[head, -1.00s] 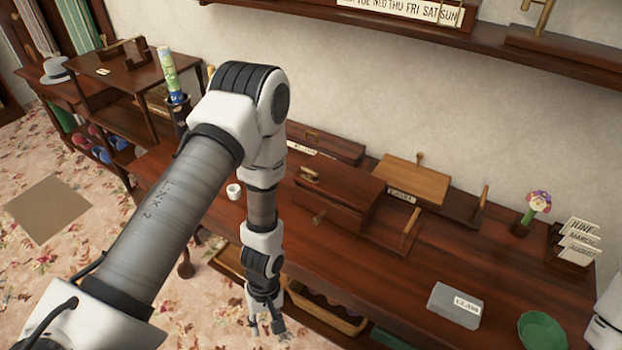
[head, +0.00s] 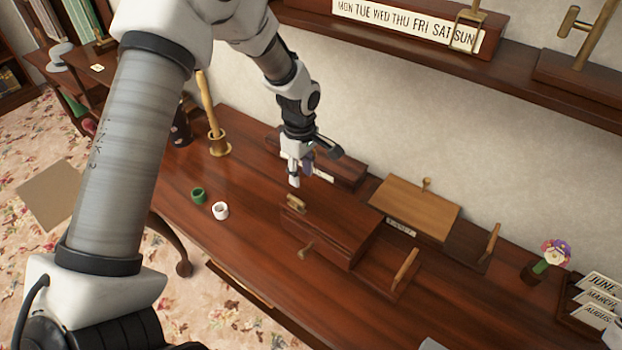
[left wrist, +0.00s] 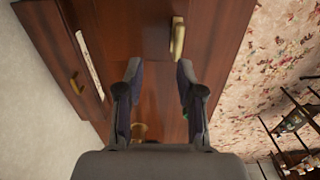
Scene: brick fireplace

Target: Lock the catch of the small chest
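A dark wooden box, which looks like the small chest (head: 335,225), stands on the table with its lid down. A brass catch-like piece (head: 297,203) sits at its left end; a brass piece also shows in the left wrist view (left wrist: 177,38), ahead of the fingers. Whether the catch is locked I cannot tell. My left gripper (head: 301,174) is open and empty, above and just behind the box's left end. In the left wrist view its fingers (left wrist: 158,72) are apart with nothing between them. My right gripper is out of view.
Behind stands a low dark box (head: 345,170) with a label. To the right is a box with a lighter lid (head: 415,205). White (head: 221,211) and green (head: 198,195) cups stand left. A shelf (head: 400,40) overhangs the back. The table's front is clear.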

